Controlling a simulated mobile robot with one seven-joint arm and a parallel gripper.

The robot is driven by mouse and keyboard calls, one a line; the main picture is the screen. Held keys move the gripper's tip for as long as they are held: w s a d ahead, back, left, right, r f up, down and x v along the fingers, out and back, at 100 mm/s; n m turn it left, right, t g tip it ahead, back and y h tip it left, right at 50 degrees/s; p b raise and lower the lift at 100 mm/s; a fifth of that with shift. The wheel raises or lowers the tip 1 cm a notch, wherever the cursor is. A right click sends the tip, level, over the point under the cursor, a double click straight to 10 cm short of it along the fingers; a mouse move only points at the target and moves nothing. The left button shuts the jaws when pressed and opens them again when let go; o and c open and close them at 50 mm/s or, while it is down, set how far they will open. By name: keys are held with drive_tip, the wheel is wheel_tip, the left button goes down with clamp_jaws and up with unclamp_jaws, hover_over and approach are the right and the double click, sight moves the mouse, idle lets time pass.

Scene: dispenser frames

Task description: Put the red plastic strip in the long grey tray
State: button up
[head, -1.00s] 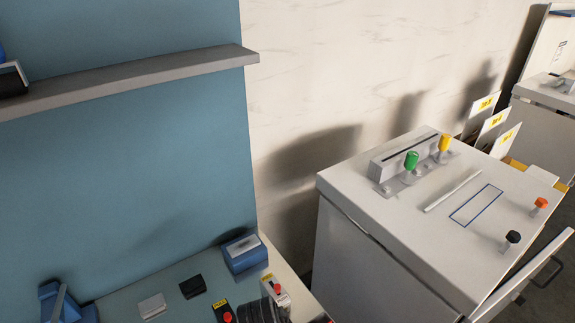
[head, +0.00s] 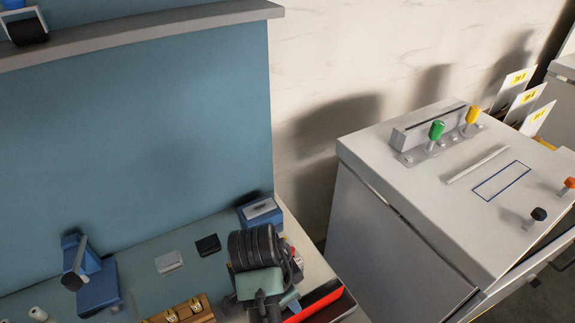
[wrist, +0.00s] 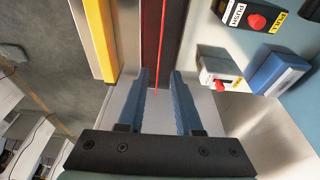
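The red plastic strip (wrist: 161,45) shows in the wrist view as a thin red line along a dark long channel (wrist: 152,40) with pale grey sides. It runs down between the two blue fingers of my gripper (wrist: 160,80), which are apart. I cannot tell how far the fingertips are above it. In the head view, red (head: 314,305) shows at the bench's front right, beside my gripper (head: 291,301), whose arm hides part of the area. I cannot tell for sure which piece is the long grey tray.
A yellow bar (wrist: 101,38) lies left of the channel in the wrist view. Red-button boxes (wrist: 257,20) and a blue box (wrist: 278,74) stand to the right. In the head view a blue device (head: 90,275) and a wooden block (head: 184,312) are on the bench. A white cabinet (head: 400,200) stands right.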

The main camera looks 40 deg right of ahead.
drive_tip(key=w+a+r+n+t+h, duration=0.1)
drive_tip(key=w+a+r+n+t, duration=0.35)
drive_tip(key=w+r, duration=0.7)
drive_tip(key=w+a+r+n+t+h, duration=0.15)
drive_tip(key=w+r+n+t, duration=0.55)
drive_tip(key=r, duration=0.9)
drive_tip(key=s+a+r+n+t, duration=0.1)
drive_tip(key=a+r+t, duration=0.25)
drive_tip(key=r, duration=0.45)
drive_tip(key=s+a+r+n+t, duration=0.1)
drive_tip(key=a+r+t, duration=0.25)
drive_tip(key=r, duration=0.45)
drive_tip(key=s+a+r+n+t+y, duration=0.2)
drive_tip(key=s+a+r+n+t, duration=0.1)
drive_tip(key=s+r, duration=0.3)
drive_tip(key=s+a+r+n+t+y, duration=0.3)
drive_tip(key=s+a+r+n+t, duration=0.1)
drive_tip(key=r, duration=0.7)
drive_tip(key=shift+s+a+t, duration=0.75)
drive_tip(key=shift+s+t, duration=0.25)
drive_tip(key=shift+t, duration=0.25)
